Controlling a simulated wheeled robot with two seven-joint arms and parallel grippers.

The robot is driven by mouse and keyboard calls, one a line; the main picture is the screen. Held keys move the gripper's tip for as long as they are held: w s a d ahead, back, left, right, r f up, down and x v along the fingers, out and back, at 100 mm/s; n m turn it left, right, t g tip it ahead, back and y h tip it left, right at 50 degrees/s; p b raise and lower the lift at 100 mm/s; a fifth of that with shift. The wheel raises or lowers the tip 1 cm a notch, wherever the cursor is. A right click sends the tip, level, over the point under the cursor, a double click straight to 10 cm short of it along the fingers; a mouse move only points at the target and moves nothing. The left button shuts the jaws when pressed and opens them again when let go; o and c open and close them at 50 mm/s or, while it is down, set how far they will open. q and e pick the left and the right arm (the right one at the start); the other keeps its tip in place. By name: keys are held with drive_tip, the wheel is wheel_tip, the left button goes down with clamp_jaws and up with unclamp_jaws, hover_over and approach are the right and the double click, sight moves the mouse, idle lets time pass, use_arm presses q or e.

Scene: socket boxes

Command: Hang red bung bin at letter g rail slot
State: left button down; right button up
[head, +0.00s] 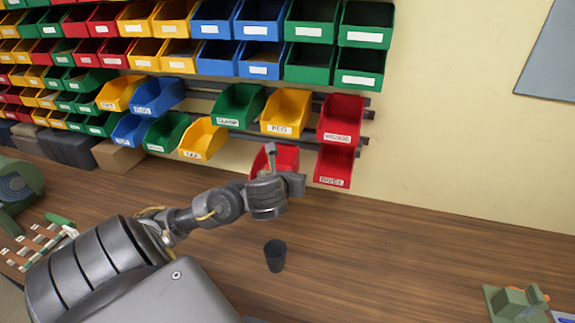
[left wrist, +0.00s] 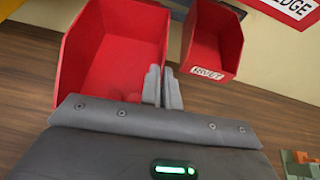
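A red bin (head: 289,157) is partly hidden behind my left gripper (head: 270,163) in the head view. In the left wrist view the same red bin (left wrist: 115,55) fills the upper left, and its label does not show. The two grey fingers of my left gripper (left wrist: 163,90) are close together at its right side wall, apparently pinching it. In the head view the bin appears in the lower rail row, between a yellow bin (head: 203,139) and the red RIVET bin (head: 334,166). I cannot tell whether it touches the rail. No slot letters are readable. My right gripper is not in view.
The dark rails (head: 363,114) carry several bins, including the red WEDGE bin (head: 341,118) and yellow PEG bin (head: 287,110). A dark cup (head: 275,256) stands on the wooden bench (head: 390,240). A green device (head: 517,303) sits at lower right. The right bench is mostly clear.

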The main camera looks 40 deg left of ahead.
use_arm(q)
drive_tip(key=w+a, duration=0.6)
drive_tip(key=w, duration=0.5)
drive_tip(key=shift+w+a+p, duration=0.2)
drive_tip(key=shift+w+p, duration=0.05)
drive_tip(key=shift+p, duration=0.2)
idle(0.4)
drive_tip(key=shift+r, duration=0.15)
idle(0.5)
drive_tip(key=shift+r+m+p, duration=0.1)
drive_tip(key=shift+m+p, duration=0.3)
drive_tip(key=shift+p, duration=0.3)
drive_tip(key=shift+r+h+p, duration=0.2)
drive_tip(key=shift+h+p, duration=0.1)
drive_tip(key=shift+p, duration=0.8)
